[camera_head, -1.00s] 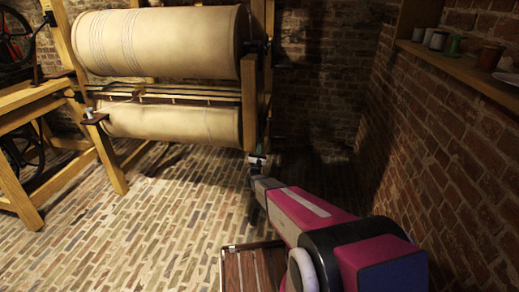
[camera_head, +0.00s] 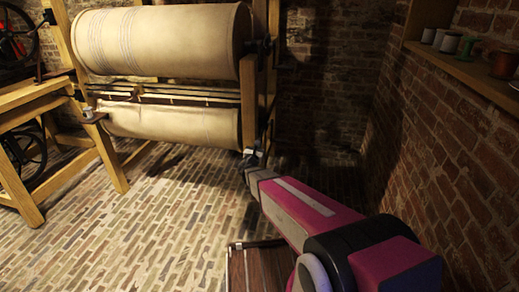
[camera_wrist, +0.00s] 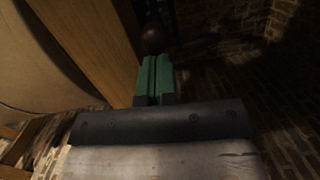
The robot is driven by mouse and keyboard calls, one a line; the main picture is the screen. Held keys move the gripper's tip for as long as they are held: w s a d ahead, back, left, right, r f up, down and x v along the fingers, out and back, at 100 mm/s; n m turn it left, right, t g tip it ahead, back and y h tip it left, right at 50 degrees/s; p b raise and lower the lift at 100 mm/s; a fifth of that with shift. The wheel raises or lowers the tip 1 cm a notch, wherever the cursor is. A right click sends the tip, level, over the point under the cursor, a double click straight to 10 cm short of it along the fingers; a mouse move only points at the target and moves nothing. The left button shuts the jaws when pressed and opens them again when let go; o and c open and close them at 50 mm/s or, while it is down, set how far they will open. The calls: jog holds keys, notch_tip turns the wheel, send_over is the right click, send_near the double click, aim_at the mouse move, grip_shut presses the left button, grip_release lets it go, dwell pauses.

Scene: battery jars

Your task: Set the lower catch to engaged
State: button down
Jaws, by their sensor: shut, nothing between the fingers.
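My gripper (camera_head: 254,155) is beside the lower right end of the wooden roller frame (camera_head: 249,105). In the wrist view its two green fingers (camera_wrist: 153,78) are closed together and empty. A dark rounded knob (camera_wrist: 153,38) shows just beyond the fingertips, beside a wooden post (camera_wrist: 92,38). It may be the lower catch; its setting is too dark to tell. I cannot tell whether the fingers touch it. The lower roller (camera_head: 170,122) lies left of my gripper, under the larger upper roller (camera_head: 160,40).
A brick wall (camera_head: 450,130) with a shelf (camera_head: 460,68) of small pots stands to the right. A wooden side stand (camera_head: 60,130) is at the left. The brick floor (camera_head: 150,220) in front of the rollers is clear.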

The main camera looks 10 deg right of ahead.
aim_at(259, 138)
jog(key=shift+w+d+r, duration=0.1)
jog(key=shift+w+r, duration=0.25)
jog(key=shift+r, duration=0.55)
jog(key=shift+w+d+r, duration=0.1)
jog(key=shift+w+r, duration=0.2)
jog(key=shift+r, duration=0.95)
jog(key=v, duration=1.1)
jog(key=shift+s+f, duration=0.25)
jog(key=shift+s, duration=0.1)
jog(key=shift+a, duration=0.2)
